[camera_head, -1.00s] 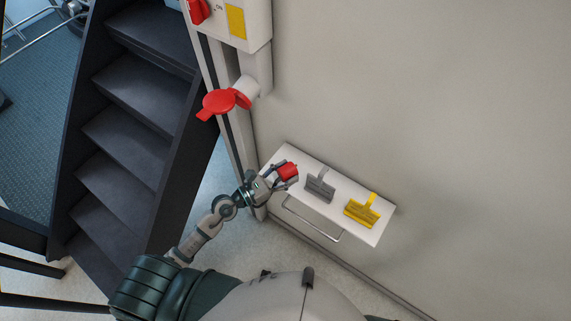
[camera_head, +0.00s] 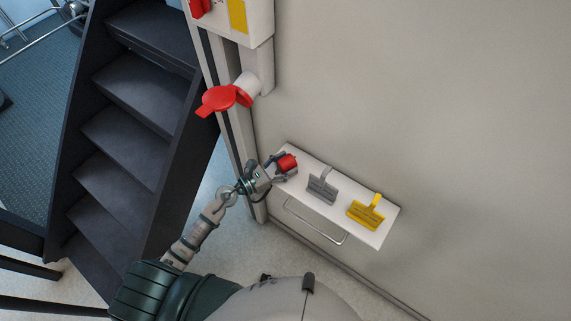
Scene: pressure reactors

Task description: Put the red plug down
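The red plug (camera_head: 287,162) is at the left end of the small white shelf (camera_head: 311,168), which is fixed by the wall. My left gripper (camera_head: 280,166) reaches in from the lower left, with its fingers around the plug. It appears shut on the plug, though the fingers partly hide it. I cannot tell whether the plug touches the shelf top or is just above it. My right gripper is not in view.
A grey bracket-like piece (camera_head: 322,188) and a yellow one (camera_head: 367,214) stand on the shelf to the right. A red-capped socket (camera_head: 222,99) is above on the post. Dark stairs (camera_head: 130,130) are at left. A metal handle (camera_head: 315,222) runs along the shelf front.

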